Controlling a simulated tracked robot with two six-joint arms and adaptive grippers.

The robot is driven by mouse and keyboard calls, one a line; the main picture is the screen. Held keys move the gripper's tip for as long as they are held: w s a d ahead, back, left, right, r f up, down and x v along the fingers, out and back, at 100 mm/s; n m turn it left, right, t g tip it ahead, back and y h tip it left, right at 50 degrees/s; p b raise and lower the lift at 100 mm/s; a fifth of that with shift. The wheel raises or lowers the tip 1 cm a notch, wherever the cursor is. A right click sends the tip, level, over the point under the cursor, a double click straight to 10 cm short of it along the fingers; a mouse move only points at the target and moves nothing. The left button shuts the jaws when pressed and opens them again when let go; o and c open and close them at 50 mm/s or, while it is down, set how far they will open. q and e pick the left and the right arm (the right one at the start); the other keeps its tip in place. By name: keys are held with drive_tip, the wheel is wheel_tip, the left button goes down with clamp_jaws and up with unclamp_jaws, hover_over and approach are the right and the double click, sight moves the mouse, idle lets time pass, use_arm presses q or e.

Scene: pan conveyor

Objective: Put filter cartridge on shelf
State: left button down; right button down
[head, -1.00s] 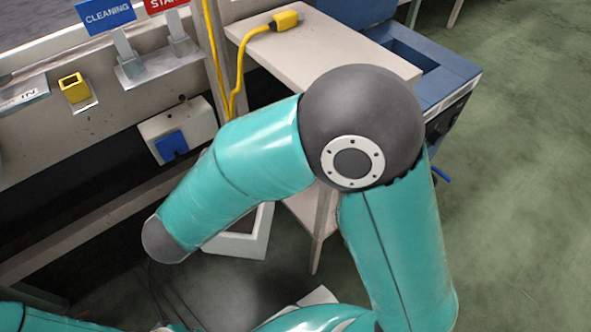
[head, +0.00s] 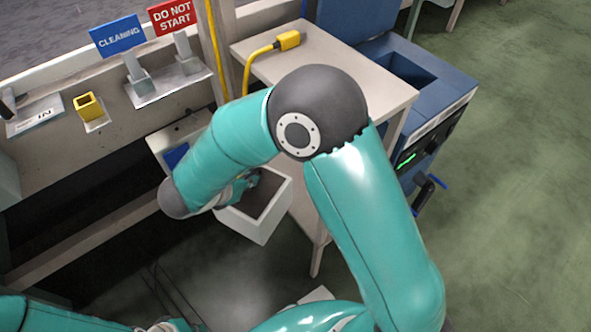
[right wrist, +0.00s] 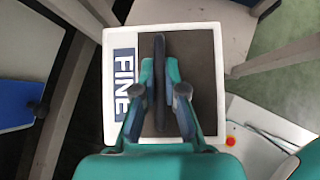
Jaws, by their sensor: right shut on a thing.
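The filter cartridge (head: 270,222) is a white box with a dark top, hanging in front of the beige stand in the head view. In the right wrist view the cartridge (right wrist: 207,50) shows a blue and white FINE label and a dark upright bar across its top. My right gripper (head: 250,180) is shut on that bar; its fingers (right wrist: 158,90) lie on both sides of it. The beige stand (head: 350,75) has a flat top and a lower shelf (head: 303,205), partly hidden by my right arm. My left gripper is not in view.
A yellow plug with its cable (head: 288,41) lies on the stand's top. A blue machine (head: 440,85) stands right of it. Signs (head: 118,36) and a yellow block (head: 88,106) are on the conveyor's side rail. A white housing with a blue panel (head: 176,157) is behind my arm.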

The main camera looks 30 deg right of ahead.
drive_tip(key=w+d+b, duration=0.1)
drive_tip(key=d+b, duration=0.1)
drive_tip(key=d, duration=1.1)
wheel_tip(320, 180, down, 7)
drive_tip(key=b, duration=0.3)
drive_tip(key=shift+d, duration=0.15)
drive_tip(key=shift+r, duration=0.1)
drive_tip(key=c, duration=1.7)
unclamp_jaws()
drive_tip(key=shift+f, duration=0.2)
drive_tip(key=o, duration=0.5)
drive_tip(key=shift+c, duration=0.2)
drive_tip(key=shift+r, duration=0.15)
